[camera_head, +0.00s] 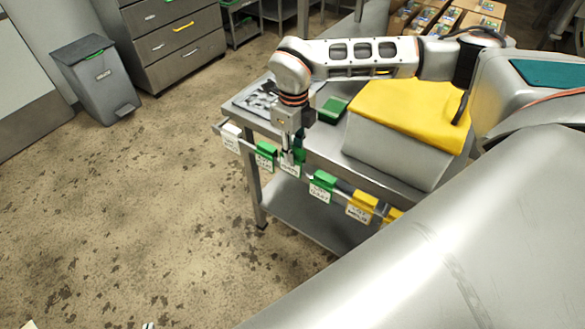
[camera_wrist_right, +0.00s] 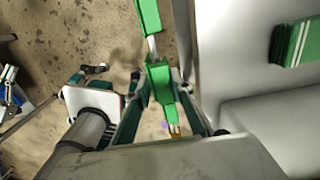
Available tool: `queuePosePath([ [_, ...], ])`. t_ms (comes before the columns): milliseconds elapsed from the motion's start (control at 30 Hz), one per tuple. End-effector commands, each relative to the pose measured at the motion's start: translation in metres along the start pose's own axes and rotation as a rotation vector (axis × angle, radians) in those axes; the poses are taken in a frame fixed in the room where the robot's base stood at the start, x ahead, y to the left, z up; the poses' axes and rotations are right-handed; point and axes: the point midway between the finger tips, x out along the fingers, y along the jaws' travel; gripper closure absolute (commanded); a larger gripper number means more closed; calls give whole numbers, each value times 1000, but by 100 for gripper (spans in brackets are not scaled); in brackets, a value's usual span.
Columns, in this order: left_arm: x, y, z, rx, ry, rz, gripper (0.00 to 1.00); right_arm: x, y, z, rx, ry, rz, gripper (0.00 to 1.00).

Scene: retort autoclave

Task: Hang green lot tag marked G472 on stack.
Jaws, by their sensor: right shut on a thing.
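Lot tags with clip tops and white labels hang in a row on the rail along the front edge of a steel table. My right gripper (camera_head: 290,158) points down at this rail and is shut on a green tag (camera_wrist_right: 160,80), which shows between its fingers in the right wrist view. In the head view the fingers partly cover this held tag. Another green tag (camera_head: 265,152) hangs to its left and a further green tag (camera_head: 322,183) to its right. The label writing is too small to read. I cannot make out a stack for certain. My left gripper is not in view.
A white tag (camera_head: 230,136) and a yellow tag (camera_head: 361,206) hang on the same rail. A grey bin (camera_head: 95,85) and drawers (camera_head: 170,40) stand behind open floor.

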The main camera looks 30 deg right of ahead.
Motion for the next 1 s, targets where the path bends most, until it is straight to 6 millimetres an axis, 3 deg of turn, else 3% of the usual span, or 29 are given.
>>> queuePosePath([
  [1000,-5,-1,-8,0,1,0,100,-15,55,0,-3,0,2,83],
])
